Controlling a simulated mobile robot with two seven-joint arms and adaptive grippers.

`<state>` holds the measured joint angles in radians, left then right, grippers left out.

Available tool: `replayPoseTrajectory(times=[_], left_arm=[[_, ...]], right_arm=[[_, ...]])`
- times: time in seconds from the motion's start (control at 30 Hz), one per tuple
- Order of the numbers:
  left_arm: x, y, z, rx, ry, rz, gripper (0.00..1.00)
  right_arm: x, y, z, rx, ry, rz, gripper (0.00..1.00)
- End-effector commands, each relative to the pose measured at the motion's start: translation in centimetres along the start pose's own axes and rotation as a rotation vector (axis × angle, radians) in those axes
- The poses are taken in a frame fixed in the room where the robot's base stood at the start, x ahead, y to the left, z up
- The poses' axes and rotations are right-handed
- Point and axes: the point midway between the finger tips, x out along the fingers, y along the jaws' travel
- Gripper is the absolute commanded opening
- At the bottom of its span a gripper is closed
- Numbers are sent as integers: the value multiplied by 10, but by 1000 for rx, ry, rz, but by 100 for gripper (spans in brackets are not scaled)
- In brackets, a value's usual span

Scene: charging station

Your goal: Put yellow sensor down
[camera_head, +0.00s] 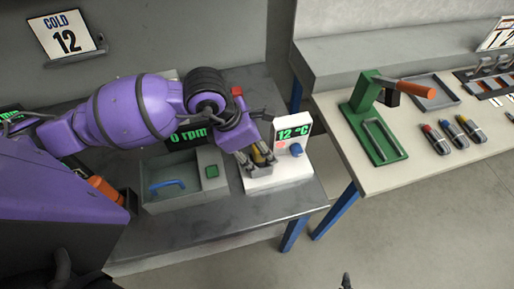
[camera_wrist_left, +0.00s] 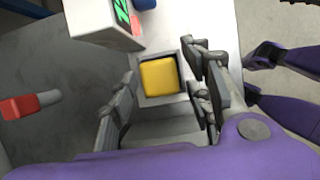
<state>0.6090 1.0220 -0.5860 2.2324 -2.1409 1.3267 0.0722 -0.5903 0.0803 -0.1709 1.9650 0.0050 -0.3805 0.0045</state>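The yellow sensor (camera_head: 262,158) is at the white temperature station (camera_head: 279,175), whose display reads 12 °C. In the left wrist view its square yellow face (camera_wrist_left: 160,77) shows inside a grey square rim. My left gripper (camera_head: 257,163) reaches down over the station.
A blue knob (camera_head: 296,149) is beside the display. On the right table are a green press (camera_head: 376,140) with an orange handle, a grey tray (camera_head: 433,90) and several coloured-tip sensors (camera_head: 451,132).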

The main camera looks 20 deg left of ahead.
Motion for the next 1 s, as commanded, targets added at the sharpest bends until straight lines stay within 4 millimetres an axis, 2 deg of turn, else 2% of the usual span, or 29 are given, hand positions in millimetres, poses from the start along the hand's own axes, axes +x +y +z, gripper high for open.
replayPoseTrajectory(times=[0.23, 0.37, 0.8, 1.0], left_arm=[[-2, 0, 1, 1, -1, 1, 46], [-12, 1, 2, 1, -1, 4, 46], [-100, 1, 2, 2, 0, 5, 46], [-121, 0, 1, 0, 1, 2, 46]], right_arm=[[-1, 2, 0, -10, 0, -1, 0], [-2, 2, -1, -13, 0, -3, 0], [-2, -3, -2, -4, 0, -7, 0], [-2, -5, -4, 4, 2, -7, 0]])
